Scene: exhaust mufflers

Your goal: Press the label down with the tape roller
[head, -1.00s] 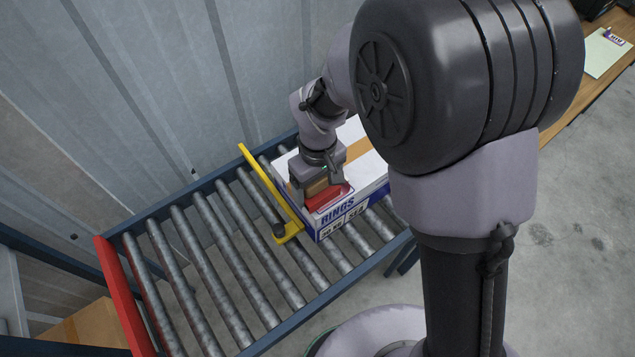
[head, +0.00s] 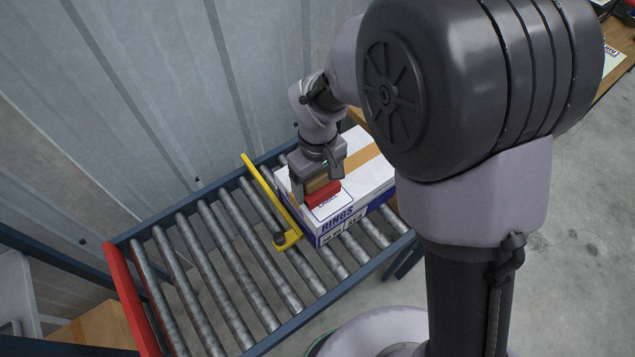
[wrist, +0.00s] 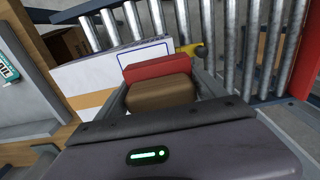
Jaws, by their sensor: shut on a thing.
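My gripper (head: 315,184) is shut on the tape roller (head: 323,194), over the top of a white and blue carton (head: 372,186) marked RINGS. The roller has a red roll and a brown block-like handle; both show in the wrist view (wrist: 160,68) between my fingers. The label (head: 333,205), white with a blue border, lies on the carton top near its front end. Part of it shows past the red roll, also in the wrist view (wrist: 147,53); the rest is hidden by the roller. The roll appears at or very close to the label; contact is not clear.
The carton sits on a roller conveyor (head: 215,262) beside a yellow stop bar (head: 270,200). A red end bar (head: 132,300) closes the conveyor's left end. A corrugated metal wall (head: 150,90) stands behind. A wooden bench (head: 618,45) is at the far right.

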